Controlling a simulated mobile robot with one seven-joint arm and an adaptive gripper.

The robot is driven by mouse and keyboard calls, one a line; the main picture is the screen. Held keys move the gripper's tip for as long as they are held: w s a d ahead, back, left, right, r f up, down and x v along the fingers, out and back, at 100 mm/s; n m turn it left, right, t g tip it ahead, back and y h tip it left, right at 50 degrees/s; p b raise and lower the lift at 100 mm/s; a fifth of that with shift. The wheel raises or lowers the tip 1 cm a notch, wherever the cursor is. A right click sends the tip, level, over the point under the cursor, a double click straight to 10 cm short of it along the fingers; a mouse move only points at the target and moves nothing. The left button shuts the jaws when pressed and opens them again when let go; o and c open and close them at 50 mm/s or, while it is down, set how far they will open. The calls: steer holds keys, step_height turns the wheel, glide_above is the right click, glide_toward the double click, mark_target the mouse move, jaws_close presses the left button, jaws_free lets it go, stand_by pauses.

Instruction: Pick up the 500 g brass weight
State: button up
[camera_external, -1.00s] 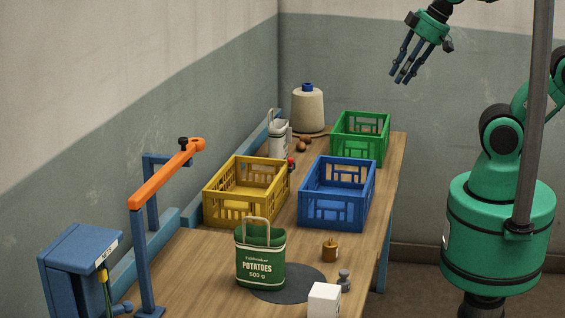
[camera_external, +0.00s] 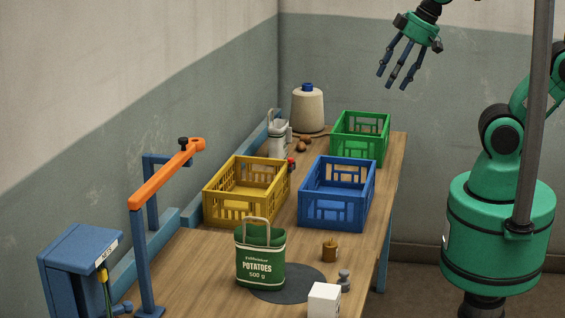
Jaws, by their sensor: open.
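A small brass-coloured weight (camera_external: 329,251) with a knob on top stands upright on the wooden table, right of the green potato sack. A smaller grey weight (camera_external: 344,280) stands just in front of it, beside a white box. No mass marking is readable on either weight. My gripper (camera_external: 399,81) is open and empty, fingers pointing down, high in the air beyond the table's far right end. It is well apart from both weights.
A green sack (camera_external: 260,268) marked potatoes 500 g stands on a dark round mat (camera_external: 312,283). A white box (camera_external: 324,300) is at the front. Yellow (camera_external: 225,207), blue (camera_external: 335,214) and green (camera_external: 375,147) crates stand behind. An orange-armed stand (camera_external: 160,182) is at left.

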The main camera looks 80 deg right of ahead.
steer(key=w+a+f+m+g, duration=0.1)
steer(key=w+a+f, duration=0.3)
steer(key=w+a, duration=0.1)
steer(key=m+g, duration=0.4)
glide_above(331, 238)
step_height(331, 238, down, 22)
steer(key=shift+w+a, duration=0.1)
steer(key=shift+a, duration=0.05)
steer(key=shift+f+b, duration=0.5)
steer(key=shift+f, duration=3.8)
steer(key=shift+f+b, duration=0.65)
steer(key=shift+f, duration=1.95)
